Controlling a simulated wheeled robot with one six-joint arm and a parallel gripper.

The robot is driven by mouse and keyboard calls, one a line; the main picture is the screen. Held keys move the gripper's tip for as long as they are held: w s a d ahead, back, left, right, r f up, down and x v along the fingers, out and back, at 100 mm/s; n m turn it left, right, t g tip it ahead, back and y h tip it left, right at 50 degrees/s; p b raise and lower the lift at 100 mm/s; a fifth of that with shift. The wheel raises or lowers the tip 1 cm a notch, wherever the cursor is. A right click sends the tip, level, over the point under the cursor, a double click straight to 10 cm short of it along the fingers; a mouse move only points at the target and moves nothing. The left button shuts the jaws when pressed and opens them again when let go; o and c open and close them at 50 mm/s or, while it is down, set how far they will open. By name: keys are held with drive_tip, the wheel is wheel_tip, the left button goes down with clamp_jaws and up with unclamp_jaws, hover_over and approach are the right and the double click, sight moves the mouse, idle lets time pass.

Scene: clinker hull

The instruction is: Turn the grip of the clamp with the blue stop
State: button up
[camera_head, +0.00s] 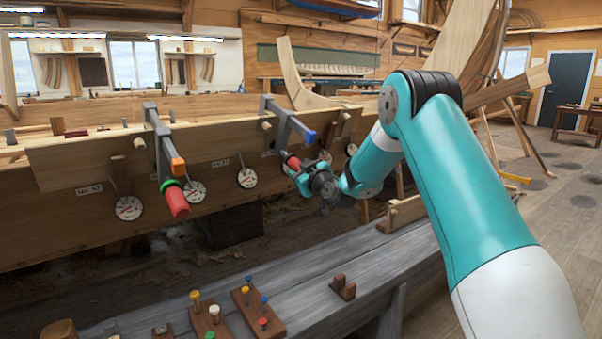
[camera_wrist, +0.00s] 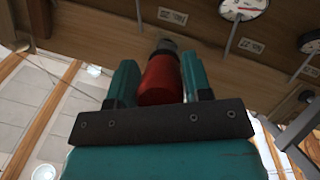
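In the wrist view, the red grip (camera_wrist: 160,80) stands between the two teal fingers of my gripper (camera_wrist: 161,84). Both fingers appear to press on its sides, with no clear gap. The clamp's blue stop is not visible in the wrist view.
Another clamp with an orange stop (camera_head: 178,166) and a red grip (camera_head: 176,204) hangs to the left. Several white dials (camera_head: 247,178) hang along the plank (camera_head: 90,160). A grey bench (camera_head: 310,275) in front bears wooden blocks with coloured pegs (camera_head: 258,312).

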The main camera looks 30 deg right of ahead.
drive_tip(key=shift+o, duration=1.3)
drive_tip(key=shift+s, duration=0.2)
drive_tip(key=s+b, duration=0.6)
drive_tip(key=s, duration=1.1)
drive_tip(key=shift+a+f, duration=0.15)
drive_tip(key=shift+a, duration=0.2)
